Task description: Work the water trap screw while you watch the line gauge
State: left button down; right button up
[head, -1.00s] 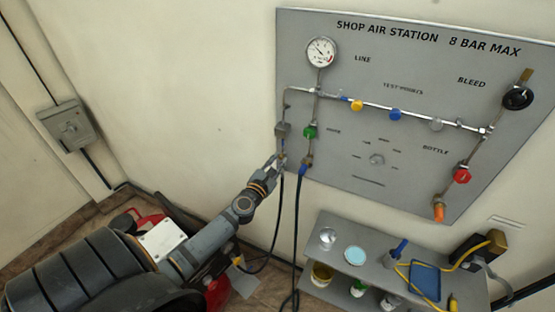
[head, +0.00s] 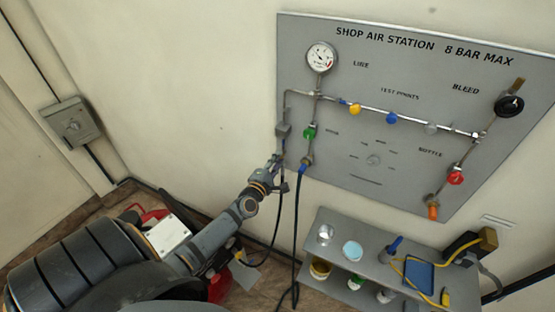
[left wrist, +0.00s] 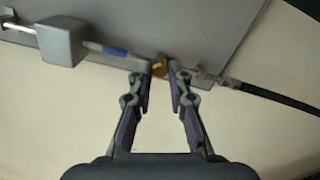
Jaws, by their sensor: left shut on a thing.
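The line gauge (head: 321,57) is a round white dial at the panel's upper left; its needle is too small to read exactly. The water trap (head: 283,130) is a grey block on the panel's left edge; it also shows in the left wrist view (left wrist: 62,41). Below it, a brass water trap screw (left wrist: 160,67) sits at the end of a stem with a blue band. My left gripper (head: 277,163) is at the trap's lower end, shut on the screw between its fingertips (left wrist: 162,76). The fingers hide the screw in the head view. My right gripper is not in view.
A green valve (head: 310,132) is close right of the trap, with a dark hose (head: 297,215) hanging below. A grey shelf (head: 339,253) with cups and tools stands lower right. A switch box (head: 70,124) is on the left wall. The wall left of the panel is bare.

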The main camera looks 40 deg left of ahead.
pick_arm(q)
jog(key=shift+m, duration=0.4)
jog(key=c, duration=1.3)
grip_release()
jog(key=shift+o, duration=0.2)
jog(key=s+d, duration=0.2)
jog(key=s, duration=1)
